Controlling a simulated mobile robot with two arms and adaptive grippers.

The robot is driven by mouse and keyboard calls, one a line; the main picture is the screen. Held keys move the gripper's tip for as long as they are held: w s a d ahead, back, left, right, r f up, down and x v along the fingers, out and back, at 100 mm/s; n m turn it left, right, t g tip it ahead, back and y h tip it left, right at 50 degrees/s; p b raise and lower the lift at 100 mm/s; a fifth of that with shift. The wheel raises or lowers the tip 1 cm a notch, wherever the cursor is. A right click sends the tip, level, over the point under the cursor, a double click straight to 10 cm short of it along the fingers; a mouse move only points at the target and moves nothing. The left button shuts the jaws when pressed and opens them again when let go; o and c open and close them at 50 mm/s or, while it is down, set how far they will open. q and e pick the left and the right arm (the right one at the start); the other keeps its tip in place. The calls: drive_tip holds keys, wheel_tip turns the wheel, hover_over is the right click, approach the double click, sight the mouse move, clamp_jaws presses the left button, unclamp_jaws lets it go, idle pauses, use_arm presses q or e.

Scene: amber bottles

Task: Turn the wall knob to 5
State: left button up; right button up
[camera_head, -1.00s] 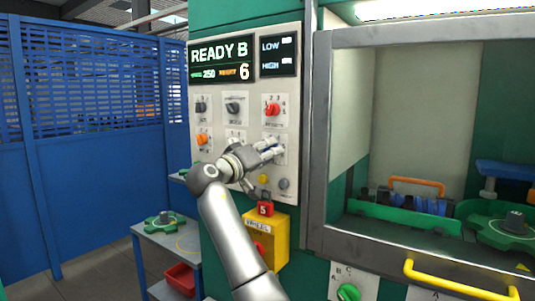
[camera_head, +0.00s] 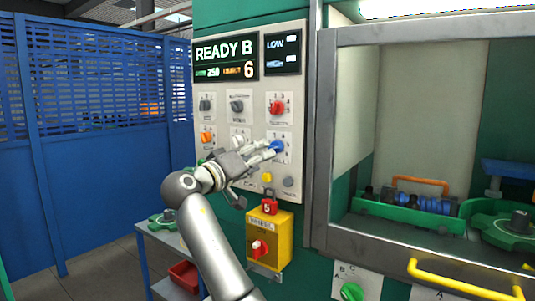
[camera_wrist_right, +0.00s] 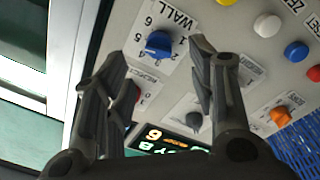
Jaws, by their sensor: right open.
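The wall knob (camera_head: 278,146) is blue and sits on the pale control panel at the right of its second row. It also shows in the right wrist view (camera_wrist_right: 158,43), under the label WALL and with numbers around it. I cannot tell which number it points to. My right gripper (camera_head: 268,152) is open and empty, with its fingers reaching toward the blue knob from the left. In the wrist view its fingertips (camera_wrist_right: 153,62) lie either side of the knob, apart from it. My left gripper is not in view.
The panel display (camera_head: 224,62) reads READY B, 250 and an orange 6. A red knob (camera_head: 276,107) is above the blue one; yellow (camera_head: 267,178) and grey (camera_head: 288,182) buttons are below. A yellow box (camera_head: 268,240) and a yellow handle (camera_head: 465,282) stick out lower down.

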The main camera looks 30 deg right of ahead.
drive_tip(key=v, duration=0.5)
drive_tip(key=shift+s+a, duration=0.1)
drive_tip(key=shift+a, duration=0.15)
drive_tip(key=shift+f, duration=0.1)
